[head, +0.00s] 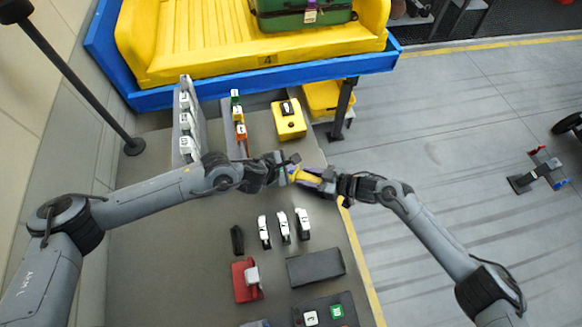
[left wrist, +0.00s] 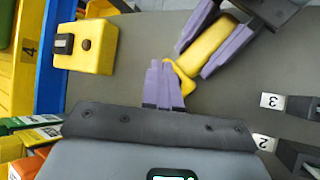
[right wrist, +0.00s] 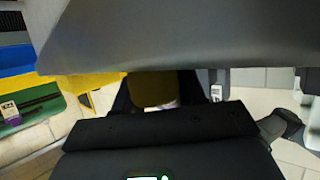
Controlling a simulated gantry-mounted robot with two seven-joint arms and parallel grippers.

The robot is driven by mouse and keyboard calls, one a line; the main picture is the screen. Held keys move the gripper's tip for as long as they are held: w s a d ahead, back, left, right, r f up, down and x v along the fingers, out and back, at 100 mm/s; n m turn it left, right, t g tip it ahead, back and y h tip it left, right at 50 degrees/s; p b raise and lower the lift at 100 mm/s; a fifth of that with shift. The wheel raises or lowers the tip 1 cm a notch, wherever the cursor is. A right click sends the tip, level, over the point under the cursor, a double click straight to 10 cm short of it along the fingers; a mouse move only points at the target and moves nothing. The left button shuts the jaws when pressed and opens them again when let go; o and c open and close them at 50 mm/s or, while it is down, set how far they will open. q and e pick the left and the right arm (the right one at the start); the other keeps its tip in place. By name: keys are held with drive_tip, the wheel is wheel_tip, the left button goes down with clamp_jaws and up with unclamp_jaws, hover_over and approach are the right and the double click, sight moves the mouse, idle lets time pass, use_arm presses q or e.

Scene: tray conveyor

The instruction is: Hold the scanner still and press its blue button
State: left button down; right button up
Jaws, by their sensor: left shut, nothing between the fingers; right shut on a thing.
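The yellow scanner (head: 306,177) is held above the grey table by my right gripper (head: 322,181). In the left wrist view the right gripper's purple fingers lie along both sides of the scanner's body (left wrist: 208,45), and its narrower end (left wrist: 182,82) points toward my left gripper. In the right wrist view the scanner is a dim yellow patch (right wrist: 152,88). My left gripper (head: 286,170) is shut and empty; its fingertips (left wrist: 158,70) are right beside the scanner's narrow end. Whether they touch it I cannot tell. No blue button shows in any view.
A yellow box (head: 289,119) stands behind the grippers. Labelled racks (head: 187,120) and coloured blocks (head: 238,120) are left of it. Several numbered pieces (head: 283,227), a dark box (head: 316,267) and a red device (head: 246,279) lie in front. A yellow tray (head: 180,45) is at the back.

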use_arm(q)
drive_tip(key=shift+f, duration=0.4)
idle(0.4)
drive_tip(key=shift+r, duration=0.85)
drive_tip(key=shift+r, duration=0.1)
drive_tip(key=shift+r, duration=2.4)
use_arm(e)
drive_tip(key=o, duration=1.3)
